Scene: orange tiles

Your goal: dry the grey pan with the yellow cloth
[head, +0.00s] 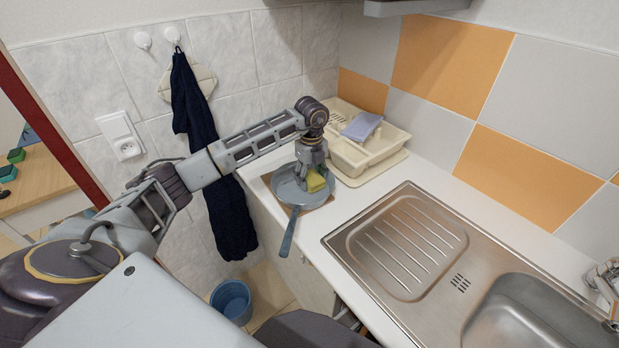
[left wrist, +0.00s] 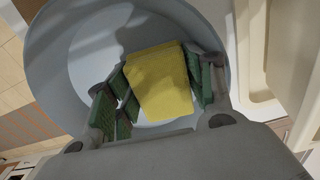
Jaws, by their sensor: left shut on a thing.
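The grey pan (head: 288,192) sits on a brown mat at the left end of the white counter, its handle (head: 288,232) pointing to the front over the counter's edge. My left gripper (head: 314,176) is over the pan, pointing down, shut on the yellow cloth (head: 316,182). In the left wrist view the cloth (left wrist: 160,80) lies between the green finger pads, inside the pan's rim (left wrist: 52,62). Whether the cloth touches the pan's bottom I cannot tell for sure. My right gripper is not in view.
A cream dish rack (head: 372,152) with a blue-grey cloth (head: 361,126) stands just right of the pan. The steel sink (head: 410,240) lies to the front right. A dark towel (head: 205,140) hangs on the wall. A blue bucket (head: 231,300) is on the floor.

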